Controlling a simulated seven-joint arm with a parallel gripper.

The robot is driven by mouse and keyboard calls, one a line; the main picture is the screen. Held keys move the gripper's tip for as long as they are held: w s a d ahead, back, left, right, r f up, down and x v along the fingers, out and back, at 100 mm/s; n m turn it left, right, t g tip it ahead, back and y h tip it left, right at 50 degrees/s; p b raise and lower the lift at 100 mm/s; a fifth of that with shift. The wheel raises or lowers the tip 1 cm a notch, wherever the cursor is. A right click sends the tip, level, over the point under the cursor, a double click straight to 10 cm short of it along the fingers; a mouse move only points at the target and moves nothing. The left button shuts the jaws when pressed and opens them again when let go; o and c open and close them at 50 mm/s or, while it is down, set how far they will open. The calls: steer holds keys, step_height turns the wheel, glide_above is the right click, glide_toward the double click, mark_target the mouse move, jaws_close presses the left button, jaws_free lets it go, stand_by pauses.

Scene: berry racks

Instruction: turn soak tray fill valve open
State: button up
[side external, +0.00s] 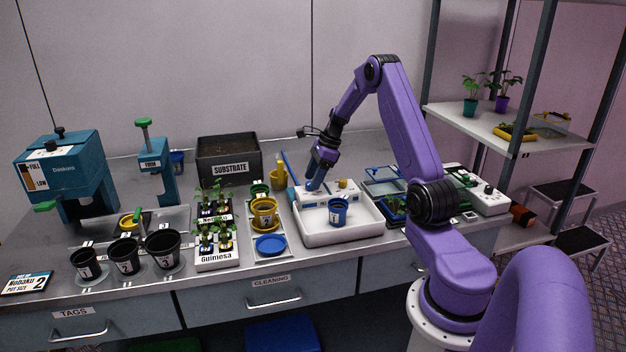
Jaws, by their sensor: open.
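The white soak tray (318,237) stands on the bench right of centre, with a blue pot (339,211) inside it. A low white unit (328,195) runs along the tray's back edge and carries a small yellow knob (343,184). I cannot tell for sure which part is the fill valve, or how it is turned. My gripper (311,186) points down at the left end of this unit, close above or beside it. Its fingers are small and blend with blue parts there; they look open, and contact cannot be told.
A yellow cup (278,179) and a blue stick stand just left of my gripper. A substrate box (229,160) is behind left. Seedling racks (217,260) and a pot rack (271,262) lie left of the tray. Blue-framed trays (384,178) sit to its right.

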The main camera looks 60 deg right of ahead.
steer(key=shift+w+a+f, duration=0.15)
steer(key=shift+f, duration=0.35)
steer(key=c, duration=1)
steer(key=shift+c, duration=0.2)
